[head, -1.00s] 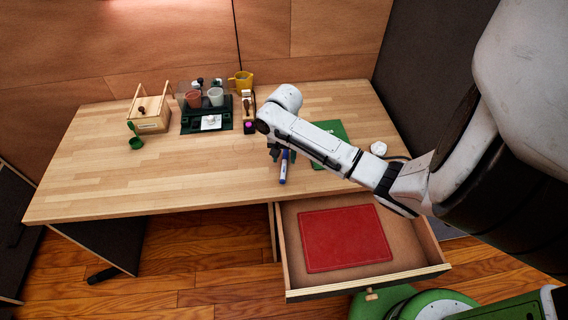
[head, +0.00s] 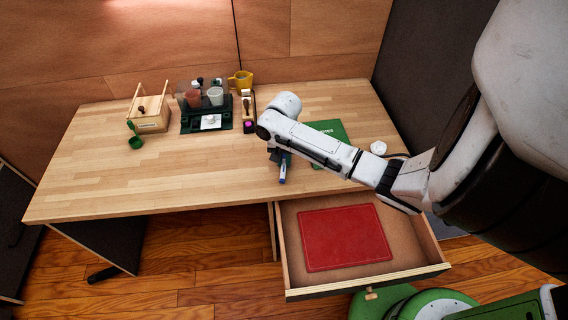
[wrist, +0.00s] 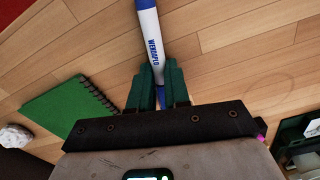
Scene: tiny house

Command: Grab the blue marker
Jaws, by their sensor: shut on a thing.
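The blue marker (head: 283,172) has a white barrel with a blue end and shows just below my gripper (head: 279,156) over the front part of the desk. In the wrist view the marker (wrist: 150,44) lies between the two green fingers of my gripper (wrist: 157,88), which are shut on it. Its lettered barrel sticks out past the fingertips, and a blue part shows between the fingers. I cannot tell whether the marker touches the desktop.
An open drawer (head: 287,260) holding a red folder (head: 345,238) juts out below the desk (head: 200,175). A green notebook (head: 328,129) lies behind my arm. A wooden box (head: 150,122), a dark tray (head: 186,128) and a yellow mug (head: 243,79) stand at the back. The desk's left front is clear.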

